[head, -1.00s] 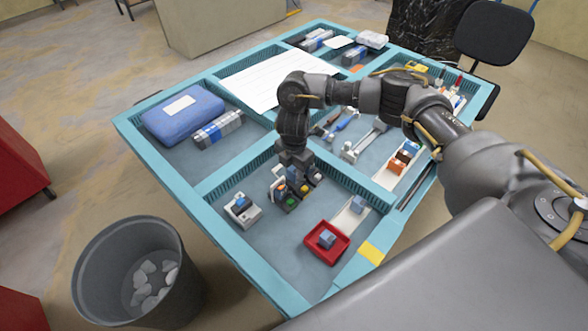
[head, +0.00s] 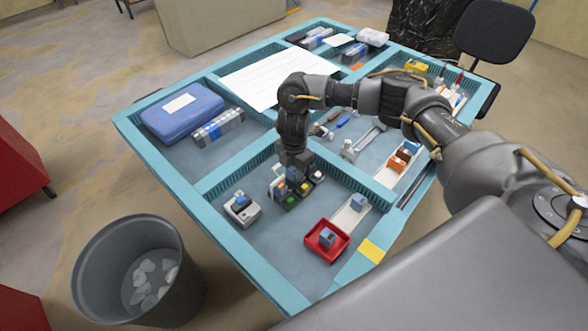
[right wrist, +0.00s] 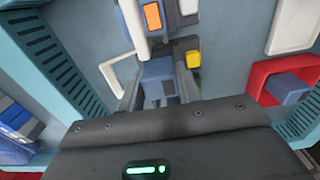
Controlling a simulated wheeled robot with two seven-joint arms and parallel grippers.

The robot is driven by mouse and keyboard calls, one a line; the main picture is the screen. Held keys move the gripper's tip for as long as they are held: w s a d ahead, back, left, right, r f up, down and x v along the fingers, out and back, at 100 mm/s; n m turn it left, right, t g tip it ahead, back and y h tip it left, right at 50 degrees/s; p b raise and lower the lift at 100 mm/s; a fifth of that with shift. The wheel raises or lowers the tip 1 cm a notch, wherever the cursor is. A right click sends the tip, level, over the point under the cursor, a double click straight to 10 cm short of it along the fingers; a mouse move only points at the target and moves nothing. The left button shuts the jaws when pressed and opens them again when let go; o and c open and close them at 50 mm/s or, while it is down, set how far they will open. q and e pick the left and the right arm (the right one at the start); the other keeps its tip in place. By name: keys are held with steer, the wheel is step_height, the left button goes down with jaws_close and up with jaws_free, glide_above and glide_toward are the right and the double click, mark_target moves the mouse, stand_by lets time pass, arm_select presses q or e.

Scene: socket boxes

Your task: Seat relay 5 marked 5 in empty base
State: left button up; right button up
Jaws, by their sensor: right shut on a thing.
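My right gripper (head: 293,178) points down over a group of relay bases (head: 309,183) in the near compartment. In the right wrist view its fingers (right wrist: 160,92) are shut on a blue relay (right wrist: 157,73). The relay's number and its underside are hidden, so I cannot tell whether it touches a base. An orange block (right wrist: 151,17) and a yellow button (right wrist: 193,60) show beside it. A separate pale base (head: 243,212) with a blue part stands to the left. My left gripper is not in view.
A red tray (head: 311,240) holding a blue-grey relay (head: 327,238) and a white strip (head: 346,220) with another relay (head: 357,202) lie to the right. Teal dividers (head: 228,176) bound the compartment. A grey bin (head: 90,262) stands on the floor.

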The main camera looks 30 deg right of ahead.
steer(key=shift+f, duration=0.5)
steer(key=o, duration=1.1)
steer(key=shift+w+f, duration=0.1)
steer(key=shift+o, duration=0.7)
steer(key=shift+d, duration=0.1)
steer(key=shift+o, duration=0.8)
step_height(320, 180, up, 8)
steer(key=p, duration=0.7)
steer(key=shift+f, duration=0.1)
